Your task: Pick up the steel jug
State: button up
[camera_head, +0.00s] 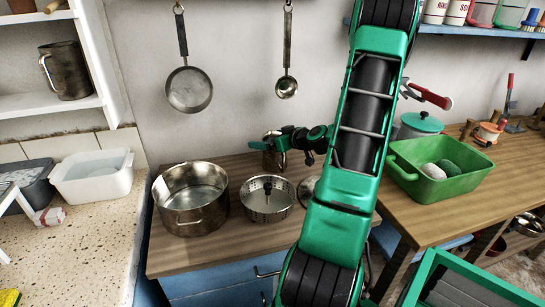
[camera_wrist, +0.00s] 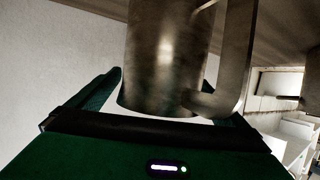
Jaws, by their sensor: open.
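A steel jug (camera_head: 271,160) stands on the wooden counter behind the pots, partly hidden by my gripper (camera_head: 278,141). In the wrist view the jug (camera_wrist: 165,50) fills the middle, large and close, with its handle (camera_wrist: 237,60) on the right. My gripper is open, with its jaws at the jug's body; I cannot tell whether they touch it. Another steel jug (camera_head: 66,71) with a handle stands on the white shelf at the upper left.
A large steel pot (camera_head: 191,222) and a steel colander (camera_head: 267,213) stand in front of the jug. A pan (camera_head: 189,90) and a ladle (camera_head: 287,86) hang on the wall behind. A green tub (camera_head: 440,187) is on the right-hand table.

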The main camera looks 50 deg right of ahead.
jog(key=c, duration=1.8)
jog(key=shift+r, duration=0.1)
jog(key=c, duration=0.3)
jog(key=shift+c, duration=0.2)
